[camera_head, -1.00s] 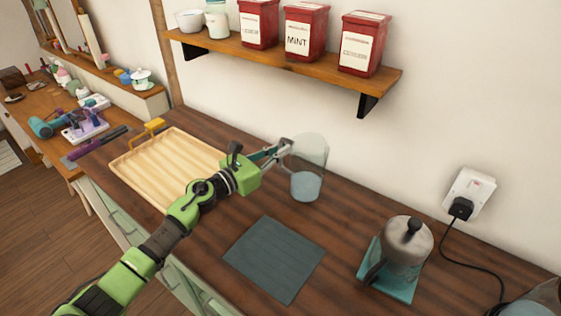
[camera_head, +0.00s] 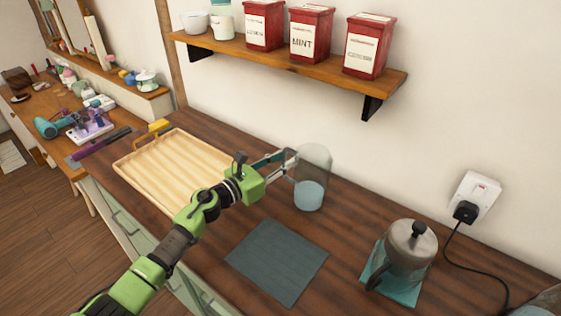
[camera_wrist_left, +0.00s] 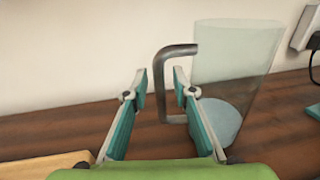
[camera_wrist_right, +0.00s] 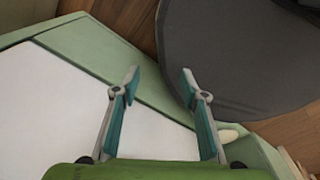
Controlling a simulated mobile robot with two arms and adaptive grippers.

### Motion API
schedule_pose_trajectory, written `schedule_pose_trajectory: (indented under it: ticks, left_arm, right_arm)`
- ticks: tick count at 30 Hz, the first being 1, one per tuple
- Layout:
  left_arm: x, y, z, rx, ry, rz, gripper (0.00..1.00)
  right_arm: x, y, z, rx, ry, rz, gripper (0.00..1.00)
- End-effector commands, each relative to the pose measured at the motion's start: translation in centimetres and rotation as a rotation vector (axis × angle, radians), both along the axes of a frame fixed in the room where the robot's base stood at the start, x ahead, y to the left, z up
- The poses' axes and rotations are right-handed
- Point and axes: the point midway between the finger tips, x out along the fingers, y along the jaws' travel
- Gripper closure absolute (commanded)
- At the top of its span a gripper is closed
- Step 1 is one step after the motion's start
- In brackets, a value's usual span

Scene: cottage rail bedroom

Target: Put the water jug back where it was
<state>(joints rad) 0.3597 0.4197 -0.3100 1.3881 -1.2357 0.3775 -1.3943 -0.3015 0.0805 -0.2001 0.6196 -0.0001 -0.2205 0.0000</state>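The water jug (camera_head: 312,178) is clear, with pale blue water in its lower part. It stands upright on the dark wooden counter, near the wall; it also shows in the left wrist view (camera_wrist_left: 232,75). Its grey handle (camera_wrist_left: 161,85) faces my left gripper. My left gripper (camera_head: 292,163) is open, with its fingers apart and the handle's upright bar between or just beyond the fingertips. My right gripper (camera_wrist_right: 158,75) is open and empty, away from the counter top.
A dark square mat (camera_head: 278,262) lies bare in front of the jug. A wooden tray (camera_head: 165,165) is at the left. A metal press pot (camera_head: 410,250) stands on a teal mat (camera_head: 405,292) at the right. A shelf (camera_head: 290,68) with red tins hangs above.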

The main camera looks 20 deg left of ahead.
Motion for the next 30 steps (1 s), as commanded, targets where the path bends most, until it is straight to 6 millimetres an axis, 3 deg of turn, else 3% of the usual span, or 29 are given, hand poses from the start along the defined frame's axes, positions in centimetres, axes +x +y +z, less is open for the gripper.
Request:
schedule_pose_trajectory:
  ticks: [5,18,24,30]
  left_arm:
    - [-1.0,0.7,-0.1,0.003,0.001,0.001,0.75]
    - [-8.3,5.3,-0.1,0.001,0.002,0.000,0.75]
    - [-9.8,6.4,0.1,0.000,0.000,0.000,0.75]
    - [-10.1,6.5,0.2,-0.001,0.001,0.000,0.75]
  right_arm:
    - [0.1,0.2,0.0,0.002,-0.002,0.000,0.60]
    - [0.2,0.2,-1.9,0.003,-0.003,0.000,0.60]
    - [0.2,0.2,-2.3,0.003,-0.003,0.000,0.60]
    - [0.2,0.2,-2.3,0.003,-0.003,-0.001,0.60]
